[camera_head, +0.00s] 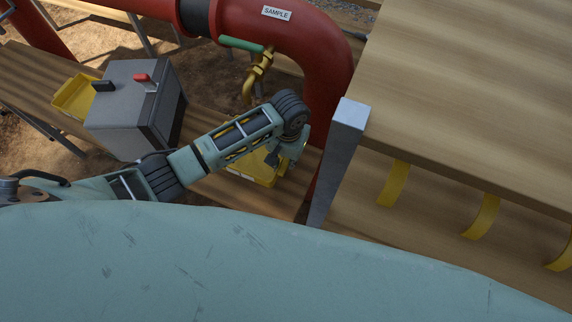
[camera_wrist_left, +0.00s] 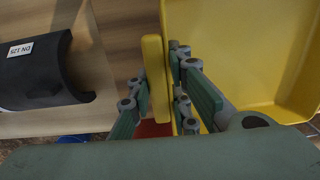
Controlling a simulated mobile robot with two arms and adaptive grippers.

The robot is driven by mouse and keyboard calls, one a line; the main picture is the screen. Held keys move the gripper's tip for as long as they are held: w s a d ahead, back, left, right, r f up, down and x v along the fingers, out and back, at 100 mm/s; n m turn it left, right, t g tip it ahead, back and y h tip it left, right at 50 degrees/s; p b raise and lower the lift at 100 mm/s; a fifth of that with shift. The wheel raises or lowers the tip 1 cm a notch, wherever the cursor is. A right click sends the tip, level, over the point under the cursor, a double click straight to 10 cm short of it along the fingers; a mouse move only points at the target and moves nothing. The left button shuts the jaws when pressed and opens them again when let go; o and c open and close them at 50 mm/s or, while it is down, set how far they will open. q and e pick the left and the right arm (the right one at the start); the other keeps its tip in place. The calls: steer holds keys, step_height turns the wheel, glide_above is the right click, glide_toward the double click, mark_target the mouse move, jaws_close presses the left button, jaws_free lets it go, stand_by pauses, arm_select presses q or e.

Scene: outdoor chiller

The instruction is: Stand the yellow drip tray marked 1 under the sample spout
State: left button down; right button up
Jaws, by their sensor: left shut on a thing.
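A yellow tray (camera_head: 262,176) is at the bench below the brass sample spout (camera_head: 248,92); my left arm covers part of it. My left gripper (camera_head: 275,157) is shut on the tray's wall. In the left wrist view, the left gripper's fingers (camera_wrist_left: 160,88) lie on both sides of that wall, and the yellow tray (camera_wrist_left: 245,55) opens to the right. No number can be read on it. A second yellow tray (camera_head: 66,101) is at the far left, partly behind a grey box. My right gripper is not in view.
The grey box (camera_head: 128,100) with a red and a black handle stands on the wooden bench (camera_head: 40,72). The red pipe (camera_head: 325,75) bends down beside the spout. A grey post (camera_head: 338,155) and wooden table (camera_head: 470,100) stand right. A black part marked DN 125 (camera_wrist_left: 40,85) lies left in the wrist view.

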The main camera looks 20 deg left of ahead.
arm_select(q)
step_height(320, 180, down, 3)
steer(key=shift+f, duration=0.45)
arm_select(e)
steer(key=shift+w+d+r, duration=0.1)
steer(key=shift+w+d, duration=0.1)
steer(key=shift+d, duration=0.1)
arm_select(q)
steer(key=shift+f, duration=0.1)
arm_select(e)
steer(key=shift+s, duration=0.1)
arm_select(q)
steer(key=c, duration=1.6)
jaws_free()
steer(key=shift+c, duration=0.2)
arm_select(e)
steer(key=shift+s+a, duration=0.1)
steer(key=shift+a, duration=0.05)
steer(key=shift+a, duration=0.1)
